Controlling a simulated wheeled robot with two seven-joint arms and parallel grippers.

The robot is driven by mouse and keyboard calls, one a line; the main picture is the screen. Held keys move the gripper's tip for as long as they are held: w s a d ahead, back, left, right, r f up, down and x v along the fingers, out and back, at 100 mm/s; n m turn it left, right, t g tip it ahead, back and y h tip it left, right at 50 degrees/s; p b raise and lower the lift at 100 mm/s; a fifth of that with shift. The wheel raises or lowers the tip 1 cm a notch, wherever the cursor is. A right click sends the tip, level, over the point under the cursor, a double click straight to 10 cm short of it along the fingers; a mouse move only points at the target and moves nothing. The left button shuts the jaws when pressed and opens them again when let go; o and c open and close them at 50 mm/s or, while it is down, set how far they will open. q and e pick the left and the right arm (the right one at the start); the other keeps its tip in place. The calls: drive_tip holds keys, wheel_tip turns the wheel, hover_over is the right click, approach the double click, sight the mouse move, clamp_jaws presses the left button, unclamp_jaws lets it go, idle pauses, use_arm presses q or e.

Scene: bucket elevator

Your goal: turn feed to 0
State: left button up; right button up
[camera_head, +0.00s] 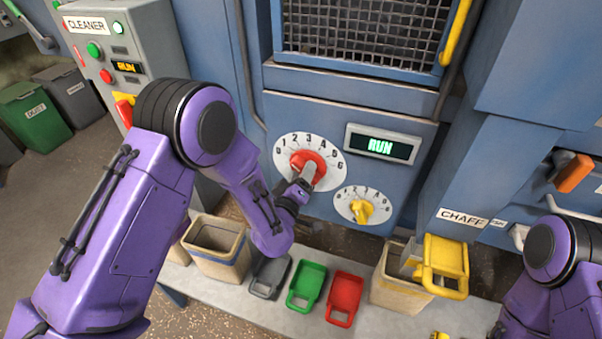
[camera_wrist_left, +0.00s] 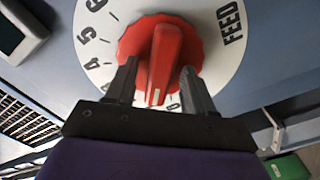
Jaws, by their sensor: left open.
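The feed dial (camera_head: 283,157) is a white disc numbered 0 to 6 on the blue machine, with a red knob (camera_head: 308,163) at its centre. In the left wrist view the word FEED shows on the disc (camera_wrist_left: 232,62), beside the red knob (camera_wrist_left: 160,62). My left gripper (camera_head: 306,180) is at the knob, its open fingers (camera_wrist_left: 158,88) one on each side of the knob's raised bar. I cannot tell whether they touch it. The bar's white mark points toward my gripper; the number there is partly hidden. My right gripper is out of view.
A smaller dial with a yellow knob (camera_head: 361,211) sits below right. Below are open bins (camera_head: 219,245), a yellow scoop-like piece (camera_head: 444,262), and grey, green and red pieces (camera_head: 344,298) on a ledge. The CLEANER box (camera_head: 130,40) stands left.

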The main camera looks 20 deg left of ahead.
use_arm(q)
drive_tip(key=shift+c, duration=0.3)
clamp_jaws()
drive_tip(key=n+b, duration=0.2)
drive_tip(key=n, duration=0.3)
drive_tip(key=shift+o, duration=0.3)
unclamp_jaws()
drive_tip(key=shift+s+f, duration=0.1)
